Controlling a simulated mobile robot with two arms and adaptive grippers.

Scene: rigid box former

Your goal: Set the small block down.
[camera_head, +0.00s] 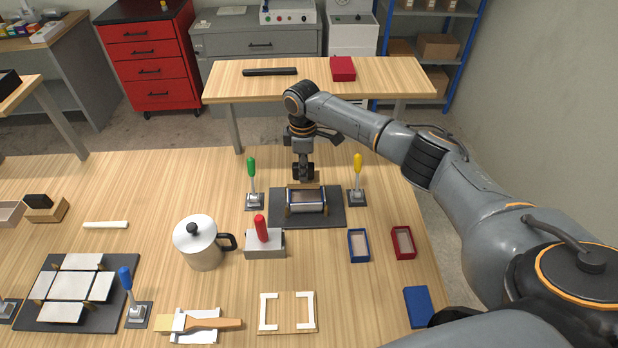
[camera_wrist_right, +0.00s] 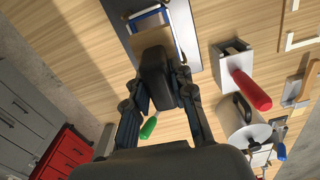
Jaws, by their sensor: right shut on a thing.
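My right gripper (camera_head: 303,174) points down above the box former on the dark plate (camera_head: 334,218). In the wrist view, its fingers (camera_wrist_right: 157,88) are shut on a small dark block (camera_wrist_right: 157,68), seen end on. The box former (camera_head: 306,202) carries a pale box-like piece with blue edges, which also shows in the wrist view (camera_wrist_right: 151,18). The block hangs over or against the near end of this piece; I cannot tell whether they touch. My left gripper is not in view.
A green-handled clamp (camera_head: 252,184) and a yellow-handled clamp (camera_head: 357,180) flank the plate. A red-handled tool (camera_head: 262,236), a metal pot (camera_head: 199,242), a blue tray (camera_head: 359,246) and a red tray (camera_head: 403,243) stand nearer. The table's right side has some bare wood.

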